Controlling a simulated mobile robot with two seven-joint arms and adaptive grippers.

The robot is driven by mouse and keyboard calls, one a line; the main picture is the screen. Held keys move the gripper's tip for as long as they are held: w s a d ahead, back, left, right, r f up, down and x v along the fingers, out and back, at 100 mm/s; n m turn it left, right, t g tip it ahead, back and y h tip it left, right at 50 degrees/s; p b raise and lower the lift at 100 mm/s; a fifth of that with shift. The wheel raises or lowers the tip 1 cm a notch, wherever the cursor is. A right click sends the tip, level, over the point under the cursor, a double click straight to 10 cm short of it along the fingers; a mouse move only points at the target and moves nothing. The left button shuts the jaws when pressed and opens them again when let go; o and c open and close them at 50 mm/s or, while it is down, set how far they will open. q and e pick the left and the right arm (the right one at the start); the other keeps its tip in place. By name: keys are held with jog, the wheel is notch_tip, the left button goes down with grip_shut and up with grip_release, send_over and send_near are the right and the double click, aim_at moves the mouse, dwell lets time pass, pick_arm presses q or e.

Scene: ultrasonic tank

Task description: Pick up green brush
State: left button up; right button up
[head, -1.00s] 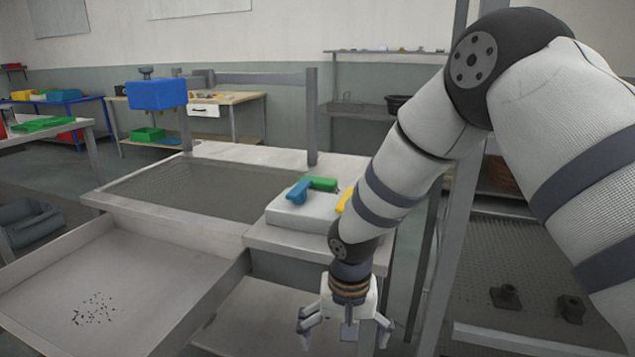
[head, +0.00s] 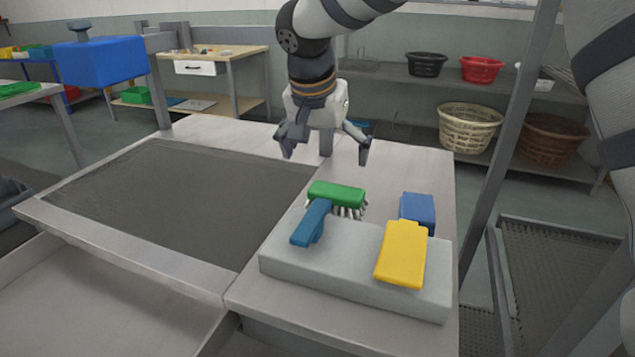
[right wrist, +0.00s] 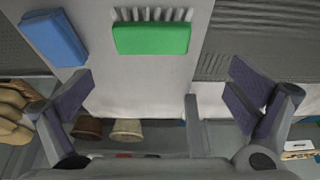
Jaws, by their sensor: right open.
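The green brush (head: 337,193) has a green head with pale bristles and a blue handle. It lies on a pale grey block (head: 350,278) on the right part of the metal table. In the right wrist view its green head (right wrist: 151,38) shows near the top centre, bristles pointing up in the picture. My right gripper (head: 325,150) is open and empty, above and behind the brush, apart from it. Its spread fingers also show in the right wrist view (right wrist: 165,105). My left gripper is not in view.
A yellow-bodied item (head: 402,254) lies on the block's right side, with a blue part (head: 418,210) behind it. A recessed mesh tank (head: 180,205) lies left of the block. A blue box (head: 100,62) stands at upper left. A post (head: 515,150) rises at right.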

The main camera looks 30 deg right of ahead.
aim_at(336, 190)
jog(key=f, duration=0.2)
jog(key=d+f, duration=0.1)
jog(key=f, duration=0.1)
jog(key=shift+s+d, duration=0.1)
jog(key=shift+s, duration=0.1)
jog(key=b+x, duration=0.1)
jog(key=x, duration=0.6)
jog(key=shift+d, duration=0.2)
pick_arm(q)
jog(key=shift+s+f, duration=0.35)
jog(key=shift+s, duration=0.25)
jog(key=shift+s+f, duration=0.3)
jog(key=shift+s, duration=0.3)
pick_arm(e)
jog(key=shift+w, duration=0.1)
jog(key=c, duration=0.9)
